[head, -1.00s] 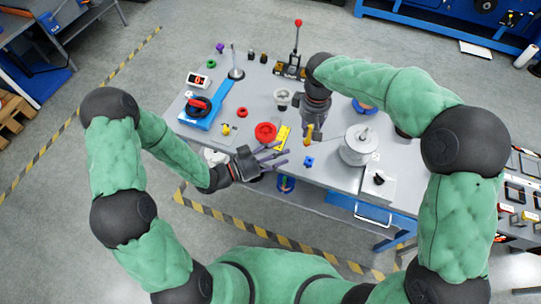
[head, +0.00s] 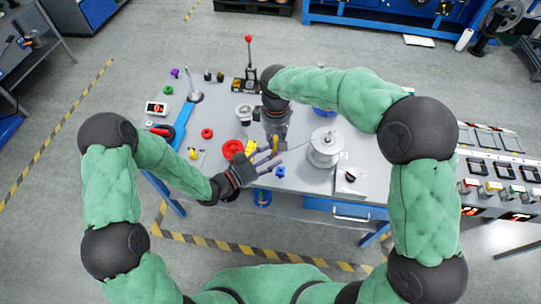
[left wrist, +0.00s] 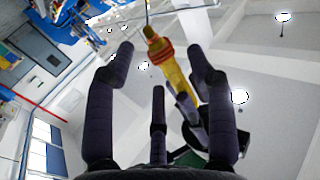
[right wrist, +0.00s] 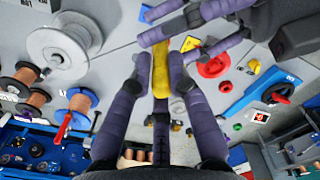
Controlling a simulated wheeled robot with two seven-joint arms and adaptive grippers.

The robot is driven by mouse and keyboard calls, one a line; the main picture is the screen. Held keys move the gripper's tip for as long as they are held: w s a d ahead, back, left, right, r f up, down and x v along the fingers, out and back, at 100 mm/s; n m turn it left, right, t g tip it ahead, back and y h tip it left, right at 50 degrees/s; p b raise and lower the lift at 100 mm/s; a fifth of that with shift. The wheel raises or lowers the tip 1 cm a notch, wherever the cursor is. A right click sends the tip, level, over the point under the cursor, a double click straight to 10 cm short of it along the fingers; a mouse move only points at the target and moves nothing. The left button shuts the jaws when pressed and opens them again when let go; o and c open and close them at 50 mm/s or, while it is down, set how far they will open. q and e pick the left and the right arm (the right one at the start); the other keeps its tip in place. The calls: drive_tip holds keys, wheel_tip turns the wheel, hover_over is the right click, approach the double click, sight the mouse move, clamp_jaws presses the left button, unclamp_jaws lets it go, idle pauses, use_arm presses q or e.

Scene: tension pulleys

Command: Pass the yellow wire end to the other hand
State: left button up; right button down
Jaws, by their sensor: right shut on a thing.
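The yellow wire end (head: 276,142) is a yellow piece with an orange-red band, seen closely in the left wrist view (left wrist: 175,72). My right gripper (head: 274,140) is shut on it above the table, pointing down; its fingers flank the yellow piece in the right wrist view (right wrist: 159,72). My left gripper (head: 266,166) is open, coming from the left. In the left wrist view its fingers (left wrist: 160,62) are spread, with the yellow piece between them and apart from both. In the right wrist view the left fingers cross near the tip of the yellow piece; contact there is unclear.
A white spool (head: 325,147) stands on the grey table to the right, near a white box with a black knob (head: 349,178). A red ring (head: 233,149), a small blue part (head: 280,172) and a black stand with a red-knobbed lever (head: 248,62) are also there.

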use_arm(q)
clamp_jaws()
use_arm(e)
drive_tip(key=c, duration=1.1)
unclamp_jaws()
wheel_tip(320, 180, up, 12)
drive_tip(key=shift+f, duration=0.2)
drive_tip(key=d+f+m+t+y, duration=0.25)
drive_tip(key=f+m, duration=0.35)
drive_tip(key=f, duration=0.6)
drive_tip(key=d+f+m+t+y, duration=0.1)
drive_tip(key=d+f+m, duration=0.35)
drive_tip(key=f, duration=0.85)
drive_tip(key=s+a+f+g, duration=0.1)
drive_tip(key=s+f, duration=0.7)
drive_tip(key=s, duration=0.3)
drive_tip(key=s+a+f+g, duration=0.1)
drive_tip(key=s+f+g, duration=0.1)
drive_tip(key=s+f, duration=0.6)
drive_tip(key=s, duration=0.2)
drive_tip(key=shift+s+f, duration=0.35)
drive_tip(key=shift+f, duration=0.05)
